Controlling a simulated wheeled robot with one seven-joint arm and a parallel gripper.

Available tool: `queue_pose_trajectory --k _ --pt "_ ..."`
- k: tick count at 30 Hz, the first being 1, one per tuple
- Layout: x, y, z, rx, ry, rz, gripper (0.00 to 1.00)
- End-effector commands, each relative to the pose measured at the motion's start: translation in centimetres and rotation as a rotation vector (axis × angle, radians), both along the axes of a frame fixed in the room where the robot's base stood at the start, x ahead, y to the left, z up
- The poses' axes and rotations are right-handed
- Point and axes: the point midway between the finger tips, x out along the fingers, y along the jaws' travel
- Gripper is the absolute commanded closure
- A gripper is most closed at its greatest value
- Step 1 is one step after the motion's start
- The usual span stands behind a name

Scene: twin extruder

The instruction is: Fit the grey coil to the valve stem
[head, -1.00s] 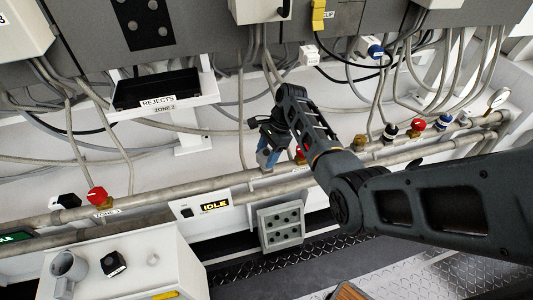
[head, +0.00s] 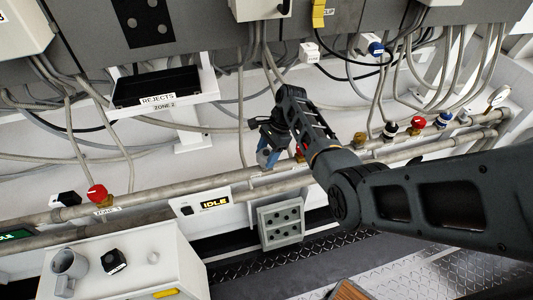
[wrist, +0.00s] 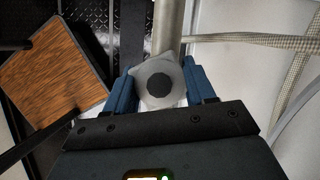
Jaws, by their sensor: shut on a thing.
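My gripper (head: 268,157) is at the upper grey pipe in the middle of the head view, pointing down. In the wrist view my gripper (wrist: 161,88) has its two blue fingers on either side of the grey coil (wrist: 146,72), shut on it. The coil has a rounded, lobed outline and a dark round centre; I cannot tell whether that centre is an opening or a stem. The coil is above or against the grey pipe in the wrist view. The valve stem under it is hidden, and my gripper hides the coil in the head view.
Pipes (head: 150,196) run across the wall, with a red-knobbed valve (head: 97,194) at left and several coloured knobs at right. A grey block with holes (head: 281,223) and an IDLE display (head: 215,203) sit below. Loose cables hang behind.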

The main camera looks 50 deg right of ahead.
Motion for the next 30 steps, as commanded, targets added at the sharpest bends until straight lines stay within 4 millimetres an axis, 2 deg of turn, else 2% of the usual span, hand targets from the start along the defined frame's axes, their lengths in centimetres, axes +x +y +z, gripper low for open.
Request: queue_pose_trajectory --k 11,12,20,30 --pt "0.04 0.02 -0.51 -0.001 -0.001 0.001 0.67" --pt "0.04 0.02 -0.51 -0.001 -0.001 0.001 0.42" --pt "0.02 0.02 -0.51 0.000 0.000 0.000 0.17" --pt "-0.05 -0.18 -0.04 0.000 0.000 0.000 0.16"
